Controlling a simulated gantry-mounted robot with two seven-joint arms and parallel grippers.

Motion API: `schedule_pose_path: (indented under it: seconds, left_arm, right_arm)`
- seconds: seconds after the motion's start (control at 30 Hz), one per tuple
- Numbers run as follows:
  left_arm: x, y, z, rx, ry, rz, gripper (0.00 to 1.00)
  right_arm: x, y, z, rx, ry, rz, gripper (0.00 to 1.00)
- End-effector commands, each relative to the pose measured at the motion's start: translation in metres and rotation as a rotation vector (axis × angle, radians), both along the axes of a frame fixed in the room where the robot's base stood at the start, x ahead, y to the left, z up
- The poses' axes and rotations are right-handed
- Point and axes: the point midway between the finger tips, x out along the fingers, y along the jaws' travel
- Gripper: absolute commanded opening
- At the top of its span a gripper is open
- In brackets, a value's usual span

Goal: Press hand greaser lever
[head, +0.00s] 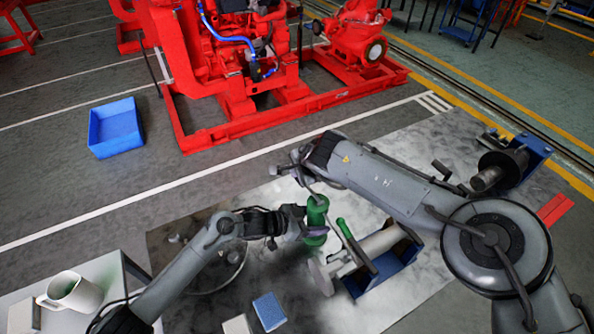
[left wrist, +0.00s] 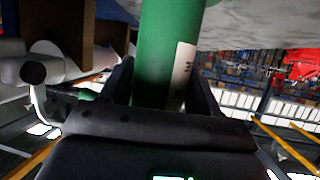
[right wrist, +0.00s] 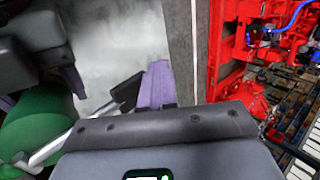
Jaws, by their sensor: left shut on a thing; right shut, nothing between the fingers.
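The green hand greaser (head: 317,213) stands about upright in the head view. My left gripper (head: 297,223) is shut on its green body, which fills the space between the black fingers in the left wrist view (left wrist: 165,55). My right gripper (head: 300,162) is just above the greaser's top, shut and empty. In the right wrist view its purple fingertips (right wrist: 155,85) are close beside the black end of the greaser's lever (right wrist: 128,92). The lever's metal rod slants out from the green body (right wrist: 40,125). I cannot tell whether fingers and lever touch.
A white cylinder on a blue stand (head: 375,272) with a green-handled rod is right of the greaser. A blue block (head: 268,311) lies in front. A white mug (head: 75,292) is on a table at left. A blue bin (head: 115,127) and the red pumpset (head: 250,130) stand behind.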

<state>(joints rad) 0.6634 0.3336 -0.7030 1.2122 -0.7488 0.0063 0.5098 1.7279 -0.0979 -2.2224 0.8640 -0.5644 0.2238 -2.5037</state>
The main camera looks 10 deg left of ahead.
Motion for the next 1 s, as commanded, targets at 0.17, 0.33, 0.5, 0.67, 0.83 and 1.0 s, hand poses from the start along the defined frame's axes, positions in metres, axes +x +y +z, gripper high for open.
schedule_pose_path:
  seconds: [0.17,0.33,0.5,0.67,0.83,1.0]
  left_arm:
    - [0.000,0.000,0.000,0.000,-0.002,0.001,0.00]
    - [0.000,0.000,0.000,0.000,-0.002,0.001,0.00]
    - [0.000,0.000,0.000,0.000,-0.002,0.001,0.00]
    - [0.000,0.000,0.000,0.000,-0.001,0.000,0.00]
    - [0.000,0.000,0.000,-0.001,0.000,0.000,0.00]
    - [0.000,0.000,0.000,0.000,0.000,0.000,0.00]
  right_arm:
    - [-0.001,0.000,-0.001,-0.002,0.002,0.000,0.00]
    - [0.000,0.000,0.003,-0.001,0.002,0.000,0.00]
    - [0.003,0.002,0.023,0.000,-0.003,0.001,0.00]
    - [0.006,0.005,0.053,0.000,-0.003,0.001,0.00]
    - [0.010,0.007,0.087,0.000,-0.003,-0.001,0.00]
    - [0.013,0.009,0.114,-0.001,-0.003,0.000,0.00]
